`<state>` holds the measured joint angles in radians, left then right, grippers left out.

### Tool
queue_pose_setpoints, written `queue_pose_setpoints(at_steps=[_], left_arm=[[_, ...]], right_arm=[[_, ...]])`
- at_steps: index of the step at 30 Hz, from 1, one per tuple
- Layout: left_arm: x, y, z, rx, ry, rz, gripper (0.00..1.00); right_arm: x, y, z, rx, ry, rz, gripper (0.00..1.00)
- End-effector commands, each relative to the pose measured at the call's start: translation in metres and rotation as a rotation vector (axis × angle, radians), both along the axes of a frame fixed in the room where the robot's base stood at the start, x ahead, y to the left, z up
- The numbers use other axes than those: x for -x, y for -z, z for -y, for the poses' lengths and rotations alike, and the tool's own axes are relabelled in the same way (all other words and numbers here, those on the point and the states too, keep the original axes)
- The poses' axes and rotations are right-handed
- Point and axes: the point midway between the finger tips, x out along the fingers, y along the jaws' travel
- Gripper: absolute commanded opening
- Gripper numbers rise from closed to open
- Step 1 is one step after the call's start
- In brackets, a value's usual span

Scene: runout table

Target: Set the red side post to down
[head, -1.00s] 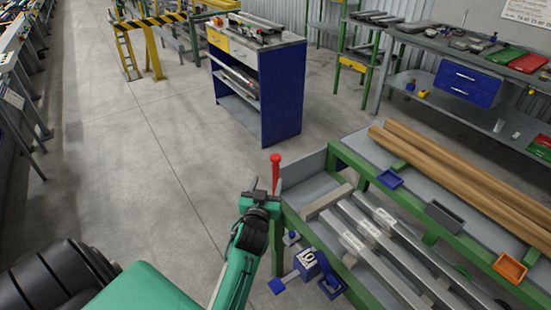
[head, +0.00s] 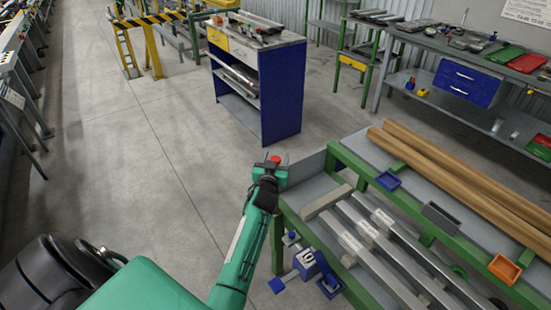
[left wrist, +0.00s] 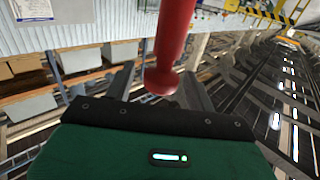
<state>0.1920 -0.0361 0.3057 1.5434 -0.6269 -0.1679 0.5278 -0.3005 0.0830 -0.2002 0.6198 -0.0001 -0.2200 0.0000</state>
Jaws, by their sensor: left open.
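The red side post (head: 274,158) stands at the near left corner of the green-framed runout table (head: 336,151). In the head view only a little red shows above my left gripper (head: 275,161), which hides the rest. In the left wrist view the red post (left wrist: 174,38) comes down from the top edge, and its rounded end lies between the two dark fingers of my left gripper (left wrist: 158,84). The fingers are open, with gaps on both sides of the post. Whether a finger touches it I cannot tell. My right gripper is out of view.
Grey bars (head: 377,239) and brown round bars (head: 452,174) lie on the table. Small trays, blue (head: 388,181) and orange (head: 505,269), sit along it. Blue fittings (head: 306,263) stick out near its front leg. The floor left of the table is clear.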

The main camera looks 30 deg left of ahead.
Motion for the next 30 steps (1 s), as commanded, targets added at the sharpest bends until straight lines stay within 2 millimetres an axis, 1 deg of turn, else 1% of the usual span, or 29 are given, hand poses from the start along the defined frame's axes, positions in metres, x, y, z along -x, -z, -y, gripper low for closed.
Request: queue_pose_setpoints(at_steps=[6, 8, 12, 15, 20, 23, 26, 30], left_arm=[[0.000, 0.000, 0.000, 0.000, 0.000, 0.000, 0.55], [0.000, 0.000, 0.000, 0.000, 0.000, 0.000, 0.45], [0.000, 0.000, 0.000, 0.000, 0.000, 0.000, 0.18], [0.000, 0.000, 0.000, 0.000, 0.000, 0.000, 0.00], [0.000, 0.002, 0.000, 0.001, 0.000, -0.001, 0.00], [0.000, 0.009, 0.000, 0.002, 0.000, 0.000, 0.00], [0.000, 0.022, 0.000, 0.004, 0.000, -0.001, 0.00], [0.000, 0.049, 0.001, 0.004, 0.000, -0.001, 0.00]], right_arm=[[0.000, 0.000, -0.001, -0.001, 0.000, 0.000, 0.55], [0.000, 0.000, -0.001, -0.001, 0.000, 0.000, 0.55], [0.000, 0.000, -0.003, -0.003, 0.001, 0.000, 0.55], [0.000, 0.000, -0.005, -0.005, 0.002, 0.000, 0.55], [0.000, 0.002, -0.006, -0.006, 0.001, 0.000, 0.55], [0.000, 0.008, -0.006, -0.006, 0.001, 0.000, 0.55], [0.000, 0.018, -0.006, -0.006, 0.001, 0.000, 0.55], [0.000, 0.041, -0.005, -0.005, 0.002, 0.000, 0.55]])
